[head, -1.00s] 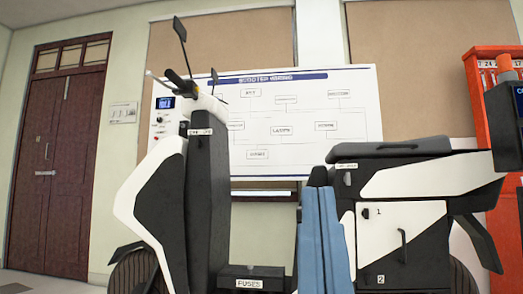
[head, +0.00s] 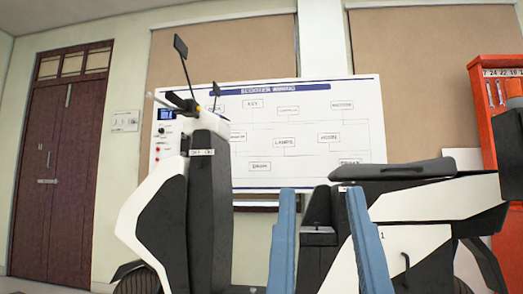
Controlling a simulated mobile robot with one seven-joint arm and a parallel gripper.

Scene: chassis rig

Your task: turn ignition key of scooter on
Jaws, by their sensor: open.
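The black and white scooter (head: 150,215) stands side-on in the head view, with its handlebar column at the left and its seat at the right. A small OFF/ON label (head: 201,152) sits high on the dark front column, below the handlebars (head: 182,103). The key is too small to make out clearly near that label. My gripper (head: 322,190) shows two blue fingers pointing up, spread well apart and empty. It is in front of the scooter's middle, to the right of the label and lower than it. The fingers hide parts of the body below the seat.
A scooter wiring board (head: 300,165) stands behind the scooter. A mirror (head: 181,47) rises above the handlebars. The black seat (head: 392,170) is right of my gripper. An orange tool rack (head: 482,120) is at the far right, and a wooden door (head: 50,160) at the far left.

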